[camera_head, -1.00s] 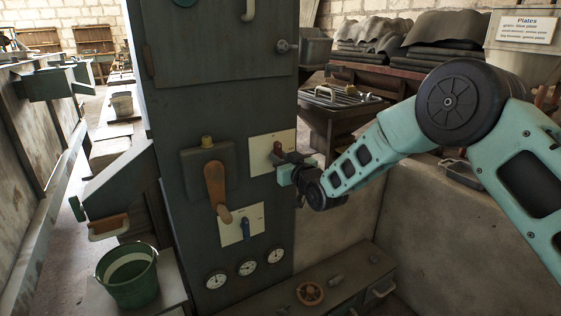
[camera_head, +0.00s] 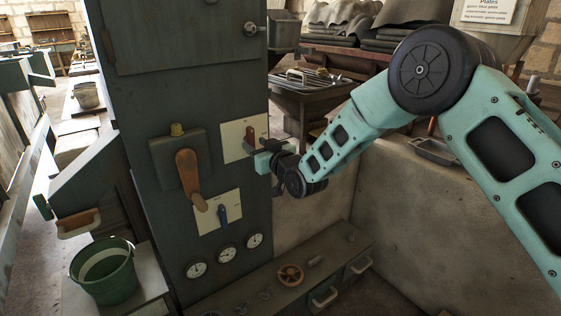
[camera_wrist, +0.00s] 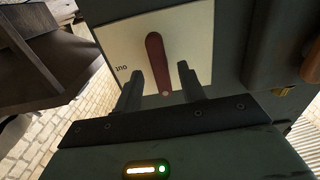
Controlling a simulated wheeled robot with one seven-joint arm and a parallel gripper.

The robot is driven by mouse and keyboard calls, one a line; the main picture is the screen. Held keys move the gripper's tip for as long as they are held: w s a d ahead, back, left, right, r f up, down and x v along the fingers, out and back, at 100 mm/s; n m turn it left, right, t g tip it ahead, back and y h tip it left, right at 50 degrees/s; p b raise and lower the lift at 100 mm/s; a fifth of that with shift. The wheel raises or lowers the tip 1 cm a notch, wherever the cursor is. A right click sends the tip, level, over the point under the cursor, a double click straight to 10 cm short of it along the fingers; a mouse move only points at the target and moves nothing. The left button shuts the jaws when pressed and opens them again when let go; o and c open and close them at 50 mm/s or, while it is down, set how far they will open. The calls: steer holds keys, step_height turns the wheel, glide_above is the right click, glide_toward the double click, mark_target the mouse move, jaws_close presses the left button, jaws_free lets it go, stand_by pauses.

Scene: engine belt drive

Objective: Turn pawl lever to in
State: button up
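The lever at my gripper is dark red (camera_head: 250,134), on a pale plate (camera_head: 233,149) at the upper right of the dark green panel. In the wrist view the red lever (camera_wrist: 157,60) stands out from its plate (camera_wrist: 195,40), where a label appears upside down and seems to read "out". My gripper (camera_head: 262,152) is at this plate. In the wrist view my gripper (camera_wrist: 160,84) has its two fingers apart, one on each side of the lever's lower end. A gap shows beside each finger; contact is not visible. The plate's other lettering is hidden or unreadable.
Left of the plate is a large brown-handled crank (camera_head: 190,178). Below is a blue lever (camera_head: 223,214) on another plate, above several gauges (camera_head: 227,255). A green bucket (camera_head: 104,272) stands at lower left.

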steer(key=v, duration=1.5)
steer(key=shift+s, duration=0.15)
steer(key=shift+d, duration=0.15)
steer(key=s+g+h, duration=0.4)
steer(key=s+g, duration=0.4)
steer(key=s, duration=0.6)
steer(key=s+d+r+g+h, duration=0.1)
steer(key=s+d+g+h, duration=0.3)
steer(key=s, duration=0.7)
steer(key=s+d+g+h, duration=0.1)
steer(key=s+d+g, duration=0.3)
steer(key=s, duration=0.7)
step_height(320, 180, up, 15)
steer(key=d+t+p, duration=0.1)
steer(key=p, duration=1.4)
steer(key=shift+w+r+n, duration=0.2)
steer(key=shift+n, duration=0.1)
steer(key=shift+d, duration=0.1)
